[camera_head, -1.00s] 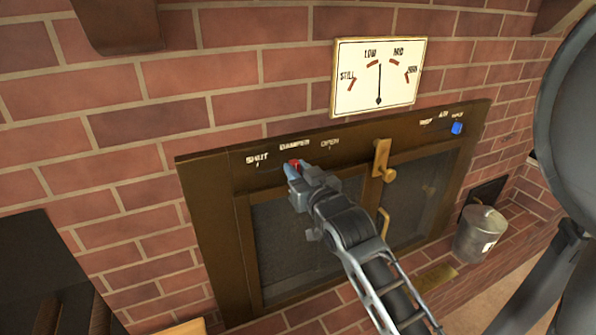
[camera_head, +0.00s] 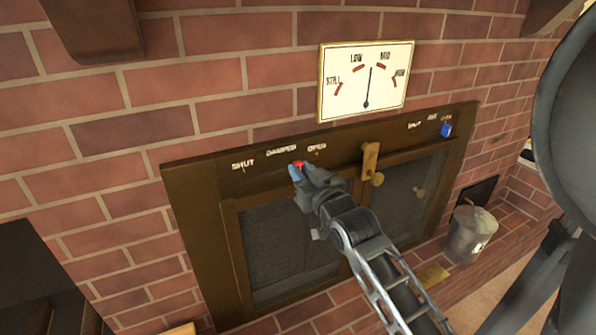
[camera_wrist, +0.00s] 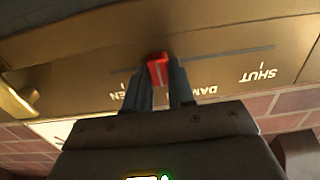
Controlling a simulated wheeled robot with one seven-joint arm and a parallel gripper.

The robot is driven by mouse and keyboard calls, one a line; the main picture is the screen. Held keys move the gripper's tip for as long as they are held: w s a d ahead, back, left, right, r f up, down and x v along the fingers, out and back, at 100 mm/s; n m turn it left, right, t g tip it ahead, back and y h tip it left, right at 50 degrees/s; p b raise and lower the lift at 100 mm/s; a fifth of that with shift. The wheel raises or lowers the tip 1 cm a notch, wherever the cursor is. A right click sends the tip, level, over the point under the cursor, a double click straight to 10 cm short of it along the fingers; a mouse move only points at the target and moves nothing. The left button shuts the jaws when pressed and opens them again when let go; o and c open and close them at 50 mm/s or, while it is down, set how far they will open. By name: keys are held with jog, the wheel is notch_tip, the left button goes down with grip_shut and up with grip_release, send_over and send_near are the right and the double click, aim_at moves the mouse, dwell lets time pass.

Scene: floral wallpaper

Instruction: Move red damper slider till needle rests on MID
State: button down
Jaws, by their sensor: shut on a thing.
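The red damper slider (camera_head: 298,164) sits in its slot on the brown stove front, below the damper label and nearer OPEN than SHUT. In the wrist view the red slider (camera_wrist: 157,70) stands between my two dark fingers, with the slot running out on both sides. My gripper (camera_head: 300,172) is shut on it; the wrist view also shows my gripper (camera_wrist: 162,78) close against the panel. The white gauge (camera_head: 345,95) hangs above on the bricks. Its needle (camera_head: 368,88) points almost straight up, between the LOW and MID marks.
A blue slider (camera_head: 446,131) sits at the right end of the same panel. A brass latch (camera_head: 370,163) projects between the two doors, right of my gripper. A metal bucket (camera_head: 470,233) stands at the lower right. The panel left of the red slider is clear.

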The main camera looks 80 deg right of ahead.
jog(key=c, duration=1)
grip_release()
jog(key=shift+o, duration=0.2)
jog(key=b+v, duration=0.1)
jog(key=v, duration=0.6)
jog(key=shift+s+a, duration=0.25)
